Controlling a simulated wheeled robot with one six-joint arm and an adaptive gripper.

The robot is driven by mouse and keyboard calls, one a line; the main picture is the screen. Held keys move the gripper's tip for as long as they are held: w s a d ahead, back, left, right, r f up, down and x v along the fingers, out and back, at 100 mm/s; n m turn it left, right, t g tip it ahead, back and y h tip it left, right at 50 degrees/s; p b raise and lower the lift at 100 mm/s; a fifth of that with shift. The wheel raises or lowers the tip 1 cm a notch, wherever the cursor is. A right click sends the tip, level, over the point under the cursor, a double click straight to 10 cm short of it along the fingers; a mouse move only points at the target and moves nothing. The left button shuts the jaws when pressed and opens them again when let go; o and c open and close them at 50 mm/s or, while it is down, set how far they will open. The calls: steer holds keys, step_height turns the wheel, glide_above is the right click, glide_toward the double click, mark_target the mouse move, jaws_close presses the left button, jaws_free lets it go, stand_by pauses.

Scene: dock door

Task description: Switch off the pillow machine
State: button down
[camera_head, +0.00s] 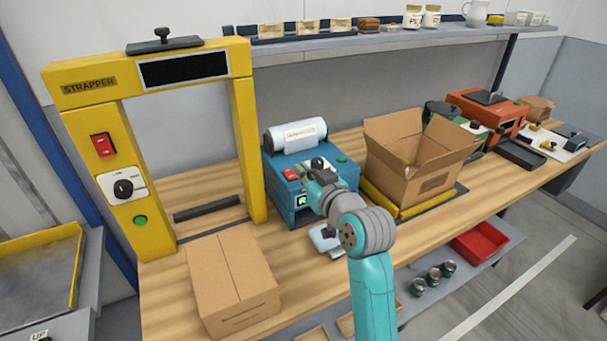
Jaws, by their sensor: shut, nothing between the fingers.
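The pillow machine appears to be the blue box (277,190) on the wooden bench, with a white film roll (296,134) across its back. My gripper (312,172) is shut and empty, over the front of the machine just right of the red switch. I cannot tell whether it touches the machine. It hides part of the top and front. The switch's position is too small to read.
A yellow strapper frame (243,140) with its own red switch (103,145) stands left. A closed carton (232,275) lies in front of it. An open carton (412,165) on a yellow-edged scale stands close right. A shelf (400,40) runs above the bench.

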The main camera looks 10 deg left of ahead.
glide_above(290, 176)
steer(key=shift+s+f, duration=0.25)
steer(key=shift+f, duration=0.25)
step_height(290, 176, down, 3)
steer(key=shift+d+r, duration=0.1)
steer(key=shift+r, duration=0.05)
steer(key=shift+f, duration=0.6)
steer(key=shift+f, duration=0.1)
steer(key=shift+w+f, duration=0.15)
steer(key=shift+f, duration=0.15)
steer(key=shift+r, duration=0.1)
